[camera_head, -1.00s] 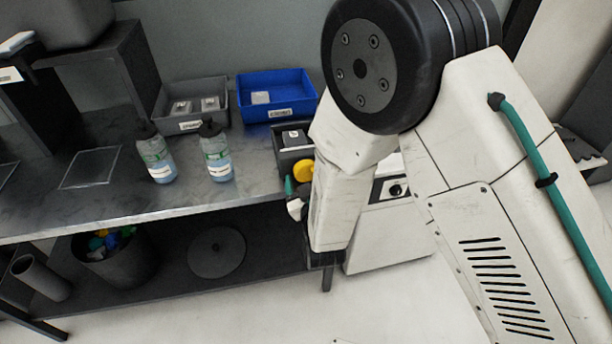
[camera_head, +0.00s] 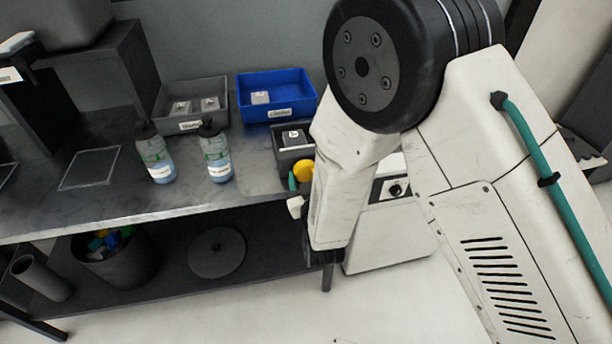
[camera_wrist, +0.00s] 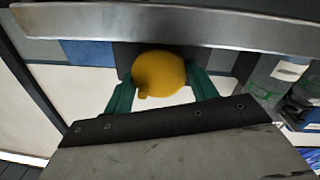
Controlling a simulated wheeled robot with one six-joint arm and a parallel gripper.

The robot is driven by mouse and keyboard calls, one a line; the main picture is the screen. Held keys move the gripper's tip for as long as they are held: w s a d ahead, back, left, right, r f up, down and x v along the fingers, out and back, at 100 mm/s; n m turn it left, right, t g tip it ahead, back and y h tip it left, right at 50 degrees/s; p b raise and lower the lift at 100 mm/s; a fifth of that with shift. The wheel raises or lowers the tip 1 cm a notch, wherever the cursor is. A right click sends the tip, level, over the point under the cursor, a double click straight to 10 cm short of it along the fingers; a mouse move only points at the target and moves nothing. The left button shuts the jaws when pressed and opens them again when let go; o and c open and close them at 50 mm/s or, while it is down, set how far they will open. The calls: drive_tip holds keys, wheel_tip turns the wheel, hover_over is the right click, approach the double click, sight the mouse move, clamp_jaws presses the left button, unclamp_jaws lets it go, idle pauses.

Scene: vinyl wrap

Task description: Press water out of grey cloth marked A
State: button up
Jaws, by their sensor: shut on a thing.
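My gripper (camera_wrist: 162,82) has teal fingers, shut on a round yellow thing (camera_wrist: 158,74) in the wrist view. In the head view the yellow thing (camera_head: 303,170) and a teal finger (camera_head: 292,182) show at the bench's right end, partly behind my arm. Just beyond them a dark open bin (camera_head: 283,160) holds a grey folded cloth (camera_head: 294,138) with a white label; its letter is too small to read surely. The yellow thing appears in front of this bin. Whether it touches the cloth cannot be told.
Two spray bottles (camera_head: 157,160) (camera_head: 218,158) stand left of the bin. The metal bench (camera_head: 110,205) has clear room at front left. A dark bucket (camera_head: 118,268) stands below.

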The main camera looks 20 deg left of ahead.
drive_tip(key=m, duration=1)
drive_tip(key=shift+d+m+g, duration=0.1)
drive_tip(key=shift+m+g, duration=0.2)
drive_tip(key=shift+g, duration=0.1)
idle(0.4)
drive_tip(key=o, duration=1)
drive_tip(key=v, duration=0.7)
drive_tip(key=shift+s+d, duration=0.3)
drive_tip(key=shift+f, duration=0.1)
